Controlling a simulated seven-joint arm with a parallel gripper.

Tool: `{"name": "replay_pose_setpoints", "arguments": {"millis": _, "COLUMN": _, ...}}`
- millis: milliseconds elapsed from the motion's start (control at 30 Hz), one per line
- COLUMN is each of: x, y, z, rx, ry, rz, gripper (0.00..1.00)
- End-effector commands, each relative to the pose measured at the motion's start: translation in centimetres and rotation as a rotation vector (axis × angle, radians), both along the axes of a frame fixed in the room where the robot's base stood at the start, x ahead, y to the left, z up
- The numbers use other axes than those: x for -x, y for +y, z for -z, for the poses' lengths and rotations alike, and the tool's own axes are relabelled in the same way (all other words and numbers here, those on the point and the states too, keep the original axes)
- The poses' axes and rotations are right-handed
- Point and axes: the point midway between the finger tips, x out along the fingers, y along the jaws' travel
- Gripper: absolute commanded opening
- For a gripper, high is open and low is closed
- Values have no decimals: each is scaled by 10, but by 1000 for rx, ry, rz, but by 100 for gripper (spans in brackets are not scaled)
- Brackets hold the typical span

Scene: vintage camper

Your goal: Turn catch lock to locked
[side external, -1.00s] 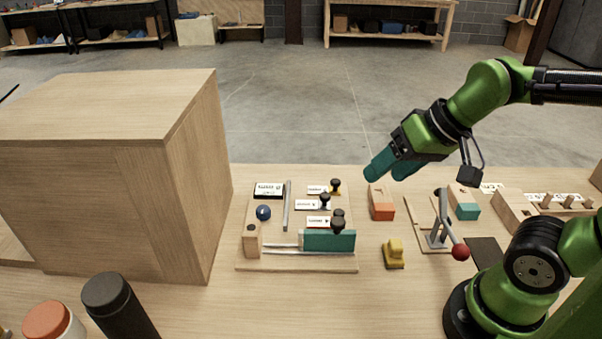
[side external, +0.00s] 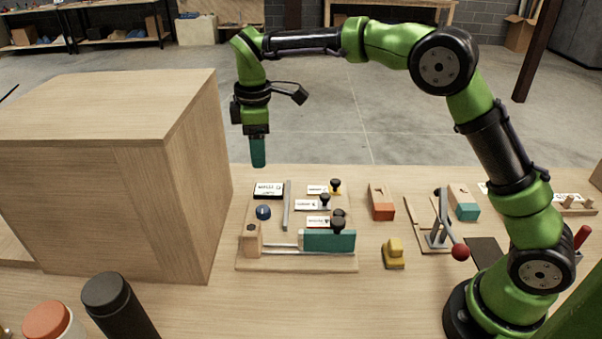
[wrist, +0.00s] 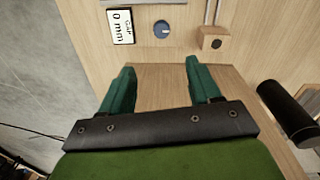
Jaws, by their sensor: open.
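A round blue knob (side external: 263,212) sits on the left part of a wooden board (side external: 300,267); it could be the catch lock, though no label says so. The knob also shows at the top of the wrist view (wrist: 162,29), with a pale pointer mark on its face. My gripper (side external: 258,165) hangs fingers-down above and behind the knob, clear of the board. In the wrist view my gripper (wrist: 160,64) has its two teal fingers apart and nothing between them. The mark's setting cannot be read for certain.
A display (wrist: 121,26) reading "GAP 0 mm" lies beside the knob. A wooden block (side external: 252,241), metal rails, a teal block (side external: 328,240) and several black-knobbed catches share the board. A large wooden cabinet (side external: 190,180) stands close on the left. A black bottle (side external: 115,305) stands in front.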

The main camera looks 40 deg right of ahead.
Motion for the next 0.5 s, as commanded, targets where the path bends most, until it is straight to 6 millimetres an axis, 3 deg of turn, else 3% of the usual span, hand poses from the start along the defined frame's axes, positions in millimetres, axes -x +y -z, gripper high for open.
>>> {"name": "replay_pose_setpoints", "arguments": {"millis": 267, "x": 2, "y": -2, "z": 29, "rx": 2, "ry": 17, "rz": -33, "gripper": 62}}
{"name": "replay_pose_setpoints", "arguments": {"millis": 500, "x": 0, "y": -3, "z": 81, "rx": 2, "ry": 18, "rz": -32, "gripper": 62}}
